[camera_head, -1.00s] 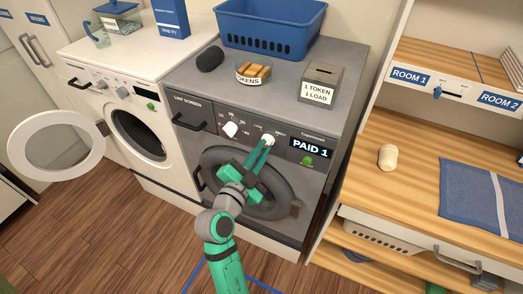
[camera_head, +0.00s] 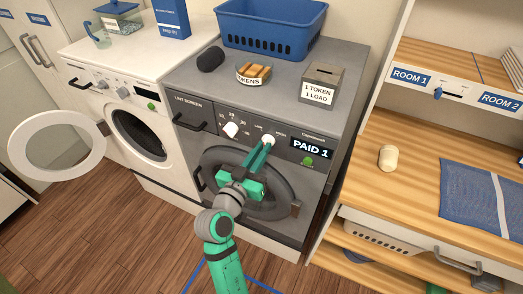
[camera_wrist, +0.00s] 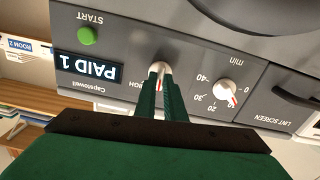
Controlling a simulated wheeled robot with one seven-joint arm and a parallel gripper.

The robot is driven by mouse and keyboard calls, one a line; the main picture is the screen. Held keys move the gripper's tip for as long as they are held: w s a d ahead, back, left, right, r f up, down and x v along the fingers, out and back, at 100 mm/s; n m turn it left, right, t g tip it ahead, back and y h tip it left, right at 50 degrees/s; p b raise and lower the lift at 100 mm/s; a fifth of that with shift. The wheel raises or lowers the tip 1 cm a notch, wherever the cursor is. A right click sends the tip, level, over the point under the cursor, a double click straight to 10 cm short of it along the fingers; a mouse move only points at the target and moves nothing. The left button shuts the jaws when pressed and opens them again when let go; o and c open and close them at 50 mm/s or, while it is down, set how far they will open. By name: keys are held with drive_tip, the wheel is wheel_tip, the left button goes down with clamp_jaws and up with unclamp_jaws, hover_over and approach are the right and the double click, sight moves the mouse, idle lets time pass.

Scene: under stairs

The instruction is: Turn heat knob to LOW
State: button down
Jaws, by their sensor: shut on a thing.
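The grey dryer (camera_head: 330,130) has a white heat knob (camera_head: 268,139) on its front panel, left of the "PAID 1" display (camera_head: 310,147). My green gripper (camera_head: 265,149) is shut on this knob, its two thin fingers pointing at the panel. In the wrist view, which is upside down, the fingers (camera_wrist: 161,80) are around the knob (camera_wrist: 159,68). Part of a HIGH label (camera_wrist: 135,84) shows beside it. The fingers hide the other side of the knob's scale, and I cannot clearly tell where its pointer stands.
A white minutes knob (camera_head: 230,129) sits left of the heat knob. A green START button (camera_head: 307,161) is below the display. The lint screen handle (camera_head: 188,123) sticks out at the left. The round dryer door (camera_head: 283,194) is shut below my gripper.

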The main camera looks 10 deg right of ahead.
drive_tip(key=shift+a+f+n, duration=0.1)
drive_tip(key=shift+a+n, duration=0.05)
drive_tip(key=shift+n, duration=3.65)
drive_tip(key=c, duration=1.9)
unclamp_jaws()
drive_tip(key=shift+o, duration=0.3)
drive_tip(key=v, duration=1)
drive_tip(key=shift+s+a, duration=0.2)
drive_tip(key=shift+s, duration=0.15)
